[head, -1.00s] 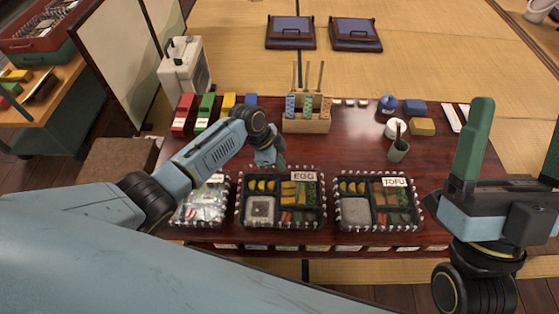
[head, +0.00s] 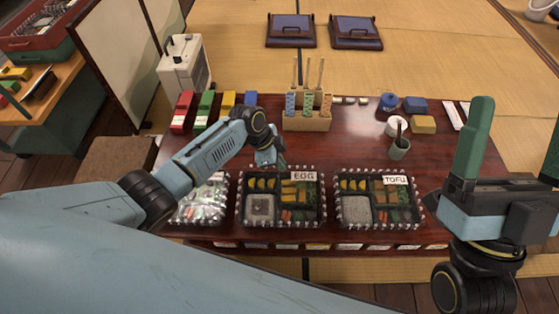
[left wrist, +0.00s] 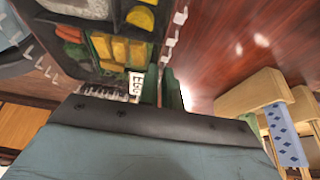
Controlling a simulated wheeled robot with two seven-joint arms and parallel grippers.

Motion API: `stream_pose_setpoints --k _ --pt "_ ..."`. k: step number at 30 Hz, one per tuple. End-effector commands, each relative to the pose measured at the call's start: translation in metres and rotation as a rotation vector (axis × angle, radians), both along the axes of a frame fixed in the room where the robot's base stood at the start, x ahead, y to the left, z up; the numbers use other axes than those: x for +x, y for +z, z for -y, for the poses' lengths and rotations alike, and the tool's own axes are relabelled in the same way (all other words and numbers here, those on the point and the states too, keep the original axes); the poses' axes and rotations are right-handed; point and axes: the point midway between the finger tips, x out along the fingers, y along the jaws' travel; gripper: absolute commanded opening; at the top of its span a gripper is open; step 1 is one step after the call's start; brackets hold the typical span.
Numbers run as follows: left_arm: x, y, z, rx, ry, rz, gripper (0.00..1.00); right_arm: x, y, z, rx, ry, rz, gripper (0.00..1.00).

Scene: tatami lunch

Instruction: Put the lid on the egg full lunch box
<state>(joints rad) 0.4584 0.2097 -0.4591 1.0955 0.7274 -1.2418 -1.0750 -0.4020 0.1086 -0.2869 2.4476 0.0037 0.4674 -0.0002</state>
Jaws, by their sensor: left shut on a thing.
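The egg lunch box (head: 241,213) is a black compartment tray at the near middle of the table. It holds rice, yellow pieces and greens, with an EGG label (head: 304,175) at its far right. My left gripper (head: 268,159) is low at the box's far edge. In the left wrist view its green fingers (left wrist: 161,80) are close together beside the EGG label (left wrist: 136,87). They are shut on the lid, which is see-through and hard to make out; I cannot tell how it sits on the rim. My right gripper (head: 517,128) is open and empty at the right.
The tofu box (head: 343,214) stands to the right, and a shiny, clear-covered box (head: 201,205) to the left. A wooden holder (head: 307,121) with patterned sticks stands behind.

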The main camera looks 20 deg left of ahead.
Motion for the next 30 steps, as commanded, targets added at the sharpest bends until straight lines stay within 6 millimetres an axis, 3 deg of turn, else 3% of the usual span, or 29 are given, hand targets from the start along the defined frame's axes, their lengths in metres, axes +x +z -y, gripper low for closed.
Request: stream_pose_setpoints --k 30 --pt "-0.0002 -0.0059 -0.0002 0.0 0.0 0.0 0.0 0.0001 -0.0023 0.0 0.0 0.0 0.0 0.81"
